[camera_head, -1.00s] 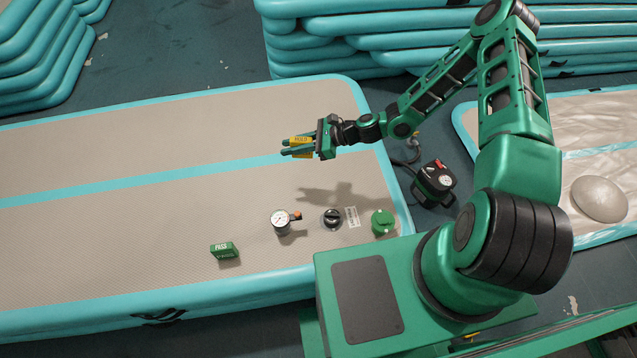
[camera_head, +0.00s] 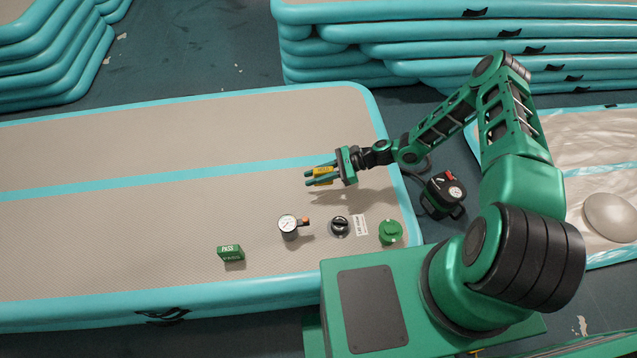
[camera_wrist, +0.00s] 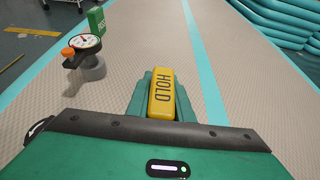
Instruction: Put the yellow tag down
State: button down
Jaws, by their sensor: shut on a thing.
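The yellow tag (camera_head: 323,176), marked HOLD, is held in my gripper (camera_head: 322,176). In the wrist view the tag (camera_wrist: 161,95) sits between the green fingers (camera_wrist: 160,92), with its lettered face showing. My gripper is shut on it, low over the grey inflatable track (camera_head: 120,225), near the turquoise stripe. A shadow lies on the track just below and right of the gripper. I cannot tell whether the tag touches the track.
On the track nearer to me stand a green PASS block (camera_head: 231,253), a pressure gauge (camera_head: 288,226), a black valve knob (camera_head: 340,226), a white label (camera_head: 360,225) and a green cap (camera_head: 390,232). A pump (camera_head: 442,194) stands off the right edge. The track's left part is clear.

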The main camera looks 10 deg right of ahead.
jog(key=shift+w+d+f, duration=0.15)
jog(key=shift+d+f, duration=0.2)
jog(key=shift+d, duration=0.2)
jog(key=shift+f, duration=1.95)
jog(key=c, duration=1.6)
grip_release()
jog(key=shift+f, duration=0.1)
jog(key=shift+o, duration=0.2)
